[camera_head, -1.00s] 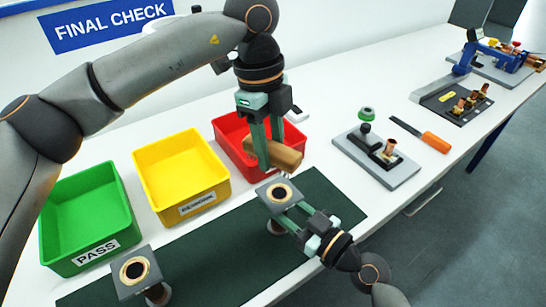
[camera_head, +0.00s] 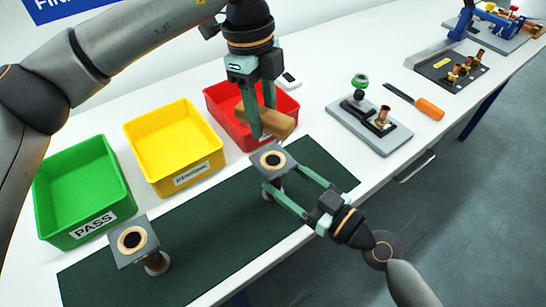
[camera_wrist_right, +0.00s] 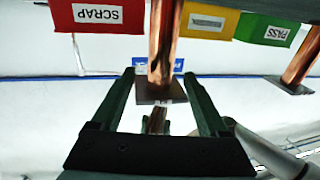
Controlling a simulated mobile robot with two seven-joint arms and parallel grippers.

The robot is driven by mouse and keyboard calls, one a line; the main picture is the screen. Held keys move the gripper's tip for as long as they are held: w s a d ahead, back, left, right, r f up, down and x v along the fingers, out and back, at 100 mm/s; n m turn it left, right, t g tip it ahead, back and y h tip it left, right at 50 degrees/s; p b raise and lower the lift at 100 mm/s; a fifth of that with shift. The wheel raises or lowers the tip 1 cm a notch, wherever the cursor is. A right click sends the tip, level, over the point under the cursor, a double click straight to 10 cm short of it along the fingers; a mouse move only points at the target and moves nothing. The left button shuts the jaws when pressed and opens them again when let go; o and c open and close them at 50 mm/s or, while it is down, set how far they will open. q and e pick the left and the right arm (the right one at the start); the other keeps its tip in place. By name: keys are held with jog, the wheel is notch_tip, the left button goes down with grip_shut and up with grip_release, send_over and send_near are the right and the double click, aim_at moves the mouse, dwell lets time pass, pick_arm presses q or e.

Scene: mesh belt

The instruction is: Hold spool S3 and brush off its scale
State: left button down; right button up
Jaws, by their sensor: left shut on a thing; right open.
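A spool (camera_head: 272,160) with a square grey top flange and a ringed dark bore stands on the dark green mat; its copper body shows in the right wrist view (camera_wrist_right: 163,55). I cannot read a mark naming it S3, and no scale is discernible. My right gripper (camera_head: 281,170) is open, its fingers on either side of this spool, below the top flange. My left gripper (camera_head: 262,121) is shut on a brown wooden brush (camera_head: 283,124), held just above and behind the spool. The brush's bristles are hidden. Another similar spool (camera_head: 133,240) stands at the mat's left end.
Green PASS (camera_head: 40,190), yellow (camera_head: 133,150) and red (camera_head: 213,108) bins line the mat's back edge. A grey fixture plate (camera_head: 350,128) and an orange-handled tool (camera_head: 428,108) lie to the right. The mat (camera_head: 215,240) is clear between the spools.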

jog(key=v, duration=0.8)
jog(key=shift+d, duration=0.1)
jog(key=shift+s, duration=0.1)
